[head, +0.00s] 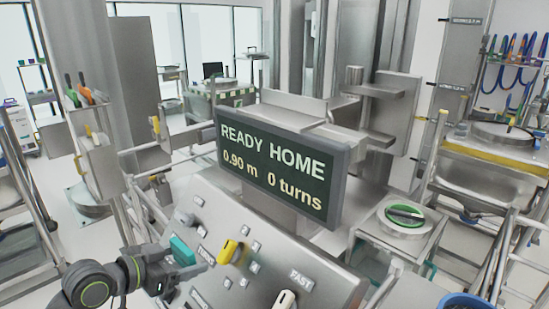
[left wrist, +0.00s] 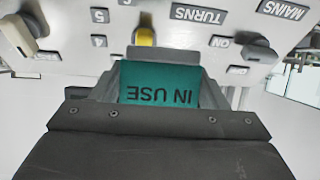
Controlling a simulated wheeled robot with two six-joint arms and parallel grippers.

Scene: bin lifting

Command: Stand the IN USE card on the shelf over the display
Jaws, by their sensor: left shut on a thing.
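The teal IN USE card (head: 182,250) is held by my left gripper (head: 190,268) low in the head view, in front of the sloped panel. In the left wrist view, the card (left wrist: 158,88) sits between the two fingers, with its IN USE lettering upside down in the picture. The display (head: 275,165) reads READY HOME, 0.90 m, 0 turns. The grey shelf (head: 292,106) runs along above the display, up and to the right of my left gripper. My right gripper is in neither view.
The sloped control panel (head: 262,268) has a yellow knob (head: 230,252), labels and a pale knob (head: 286,300) near my left gripper. The display's edge stands up behind the panel. A steel stand with a round green-rimmed lid (head: 405,217) is at right.

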